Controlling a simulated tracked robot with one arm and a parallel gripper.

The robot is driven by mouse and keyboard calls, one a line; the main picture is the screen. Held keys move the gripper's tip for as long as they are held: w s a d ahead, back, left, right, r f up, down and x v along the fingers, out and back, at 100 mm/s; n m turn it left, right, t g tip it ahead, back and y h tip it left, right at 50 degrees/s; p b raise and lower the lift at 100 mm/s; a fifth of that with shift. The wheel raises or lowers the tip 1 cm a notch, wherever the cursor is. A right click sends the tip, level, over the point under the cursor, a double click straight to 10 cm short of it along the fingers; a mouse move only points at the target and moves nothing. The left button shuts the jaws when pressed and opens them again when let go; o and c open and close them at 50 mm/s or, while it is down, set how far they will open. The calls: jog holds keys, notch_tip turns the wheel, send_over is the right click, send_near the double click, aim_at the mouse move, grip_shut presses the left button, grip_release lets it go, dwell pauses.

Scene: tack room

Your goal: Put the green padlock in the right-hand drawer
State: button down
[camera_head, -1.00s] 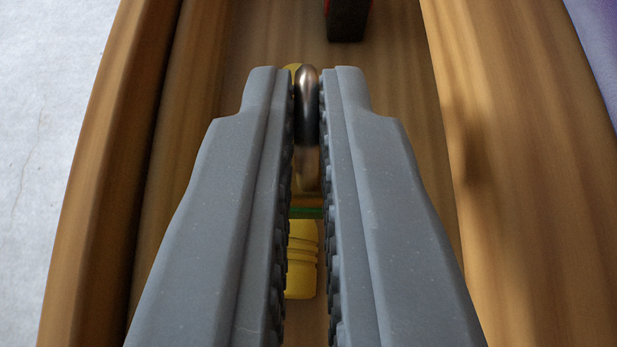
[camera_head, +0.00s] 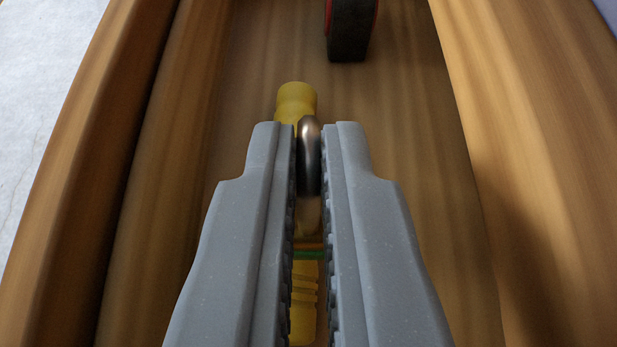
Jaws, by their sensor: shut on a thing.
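My gripper (camera_head: 309,135) points away from the camera, its grey fingers close together on a metal shackle (camera_head: 311,165). The shackle appears to be the padlock's. Only a thin green strip (camera_head: 308,254) shows between the fingers below it; the rest of the padlock body is hidden. My gripper is over a wooden drawer-like compartment (camera_head: 410,160) with side walls left and right. Whether this is the right-hand drawer cannot be told here. Whether the padlock touches the floor is also unclear.
A yellow thing (camera_head: 297,97) lies on the compartment floor, partly hidden behind and between my fingers. A black thing with a red edge (camera_head: 350,30) stands at the far end. The floor is bare on either side of my fingers. A pale surface (camera_head: 40,110) lies beyond the left wall.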

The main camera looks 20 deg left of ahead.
jog(key=shift+s+f, duration=0.15)
jog(key=shift+f, duration=0.5)
jog(key=c, duration=1.6)
grip_release()
jog(key=shift+a+f, duration=0.1)
jog(key=shift+f, duration=0.15)
jog(key=shift+s, duration=0.1)
jog(key=shift+r+p, duration=0.5)
jog(key=shift+p, duration=0.35)
jog(key=shift+w+r+p+v, duration=0.15)
jog(key=shift+p+v, duration=0.3)
jog(key=shift+v, duration=1.6)
jog(key=shift+w+r+p+v, duration=0.15)
jog(key=shift+p+v, duration=0.25)
jog(key=shift+v, duration=1.65)
jog(key=shift+w+r+p+v, duration=0.1)
jog(key=shift+r+p+v, duration=0.25)
jog(key=shift+v, duration=1.7)
jog(key=shift+f, duration=0.1)
